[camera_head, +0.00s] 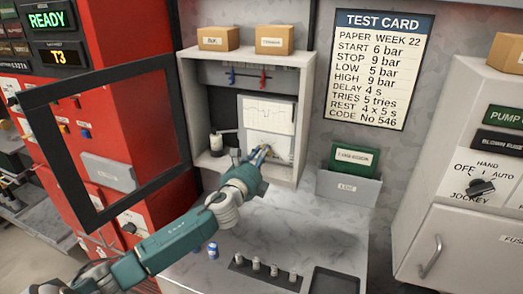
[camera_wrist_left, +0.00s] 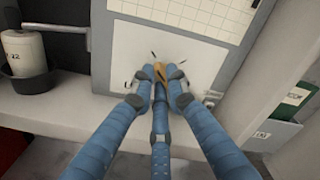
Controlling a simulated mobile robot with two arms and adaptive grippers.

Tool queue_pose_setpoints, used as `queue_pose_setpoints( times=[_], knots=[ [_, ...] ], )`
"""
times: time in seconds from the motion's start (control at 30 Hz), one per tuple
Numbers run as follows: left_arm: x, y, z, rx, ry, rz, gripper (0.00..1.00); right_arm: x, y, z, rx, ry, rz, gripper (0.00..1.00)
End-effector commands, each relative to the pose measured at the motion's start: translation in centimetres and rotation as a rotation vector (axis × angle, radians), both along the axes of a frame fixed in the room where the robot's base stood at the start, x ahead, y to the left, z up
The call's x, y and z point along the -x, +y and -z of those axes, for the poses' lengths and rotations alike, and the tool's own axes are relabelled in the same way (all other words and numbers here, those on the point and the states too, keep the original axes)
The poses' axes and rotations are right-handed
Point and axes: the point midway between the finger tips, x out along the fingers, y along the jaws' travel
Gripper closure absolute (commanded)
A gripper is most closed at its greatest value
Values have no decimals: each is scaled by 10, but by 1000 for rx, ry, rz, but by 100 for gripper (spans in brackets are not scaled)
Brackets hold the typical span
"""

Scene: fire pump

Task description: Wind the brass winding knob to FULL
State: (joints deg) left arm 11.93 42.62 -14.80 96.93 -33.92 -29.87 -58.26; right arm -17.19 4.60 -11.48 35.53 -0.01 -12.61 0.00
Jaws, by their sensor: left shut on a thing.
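The brass winding knob (camera_wrist_left: 161,69) sits on a white plate below the chart, inside the open recorder cabinet (camera_head: 306,100). Small dark marks surround it on the plate; their lettering is too small to read. My left gripper (camera_head: 262,152) reaches into the cabinet, and its blue fingers (camera_wrist_left: 160,80) are closed around the knob in the left wrist view. The fingers hide most of the knob, so its exact setting cannot be told. The chart paper (camera_head: 267,115) shows a dark trace above the knob. My right gripper is not in view.
The black-framed cabinet door (camera_head: 62,165) stands open at left. A white roll (camera_head: 216,142) stands in a dark holder inside the cabinet, left of the chart. A grey bin (camera_head: 347,187) with a green book is at right. Several small cylinders (camera_head: 274,270) stand on the counter.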

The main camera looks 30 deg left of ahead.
Motion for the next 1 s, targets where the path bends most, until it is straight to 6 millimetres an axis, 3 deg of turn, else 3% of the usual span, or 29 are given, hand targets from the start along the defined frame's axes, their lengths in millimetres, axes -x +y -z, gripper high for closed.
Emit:
queue_pose_setpoints(
  times=[0.7, 1.0],
  knots=[
    [0, -2, -6, -657, 161, 2, 100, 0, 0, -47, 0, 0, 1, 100],
    [0, -3, -5, -875, 214, 1, 100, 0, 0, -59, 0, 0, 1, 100]
  ],
)
